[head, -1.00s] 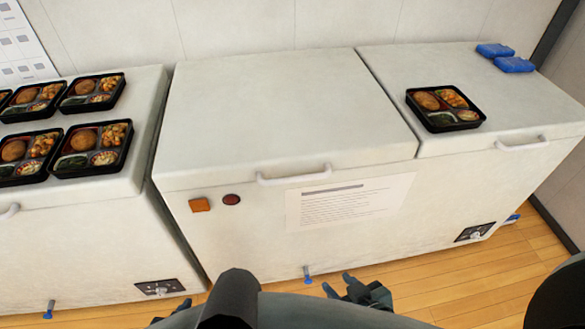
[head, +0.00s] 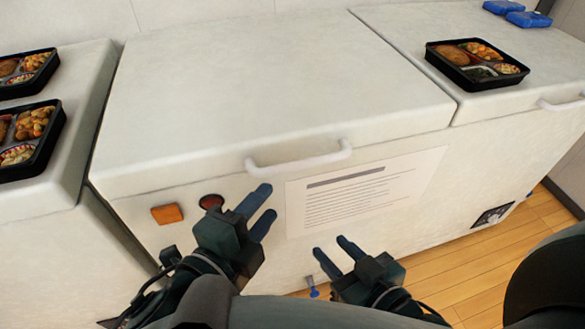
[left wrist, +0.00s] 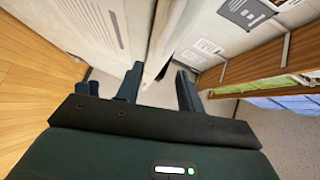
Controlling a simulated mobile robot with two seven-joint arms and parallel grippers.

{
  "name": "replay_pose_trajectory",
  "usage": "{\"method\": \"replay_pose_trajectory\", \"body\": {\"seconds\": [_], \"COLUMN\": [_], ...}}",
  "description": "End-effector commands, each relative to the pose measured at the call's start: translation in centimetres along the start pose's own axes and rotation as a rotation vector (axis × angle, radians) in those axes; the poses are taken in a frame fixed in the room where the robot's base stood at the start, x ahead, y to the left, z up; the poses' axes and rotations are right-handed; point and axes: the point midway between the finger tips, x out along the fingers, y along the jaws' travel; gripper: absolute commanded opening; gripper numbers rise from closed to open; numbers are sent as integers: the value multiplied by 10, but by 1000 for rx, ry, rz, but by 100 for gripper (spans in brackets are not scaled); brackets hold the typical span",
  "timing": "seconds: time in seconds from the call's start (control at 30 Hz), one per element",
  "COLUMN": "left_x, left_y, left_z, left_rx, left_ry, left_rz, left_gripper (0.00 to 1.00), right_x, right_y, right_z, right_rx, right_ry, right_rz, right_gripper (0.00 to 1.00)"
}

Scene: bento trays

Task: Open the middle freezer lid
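The middle freezer lid (head: 270,85) is white and lies shut in the head view. Its white handle (head: 300,163) sticks out along the lid's front edge. My left gripper (head: 266,202) is open and empty, just below and left of the handle, in front of the freezer's front wall; it does not hold the handle. The left wrist view also shows its two dark fingers (left wrist: 160,90) apart. My right gripper (head: 330,246) is lower, in front of the freezer, with its fingers parted and nothing between them.
A bento tray (head: 476,64) and blue packs (head: 528,19) sit on the right lid. More bento trays (head: 28,135) lie on the left freezer. A printed notice (head: 350,195), an orange square (head: 167,214) and a red button (head: 211,202) are on the front. The middle lid's top is clear.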

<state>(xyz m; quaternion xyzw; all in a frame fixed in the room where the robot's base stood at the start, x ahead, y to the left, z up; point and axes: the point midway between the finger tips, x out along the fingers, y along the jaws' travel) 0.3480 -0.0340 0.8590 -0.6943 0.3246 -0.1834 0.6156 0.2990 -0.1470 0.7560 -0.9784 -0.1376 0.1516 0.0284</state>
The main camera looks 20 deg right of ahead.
Motion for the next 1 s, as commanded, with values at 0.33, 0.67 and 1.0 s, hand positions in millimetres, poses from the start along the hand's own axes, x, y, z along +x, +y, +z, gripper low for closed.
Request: {"method": "replay_pose_trajectory", "body": {"seconds": [0.33,0.67,1.0], "left_x": [38,105,131], "left_y": [-1,0,0], "left_z": [-4,-4,-4], "left_rx": [43,39,38], "left_ry": [9,10,10], "left_rz": [-8,-6,-4], "left_gripper": [38,38,38], "right_x": [-2,2,4], "right_y": [1,0,-2], "right_z": [-1,5,8], "right_rx": [-2,-18,-26], "right_ry": [16,15,9], "right_rz": [1,-4,-9], "right_gripper": [36,36,36]}}
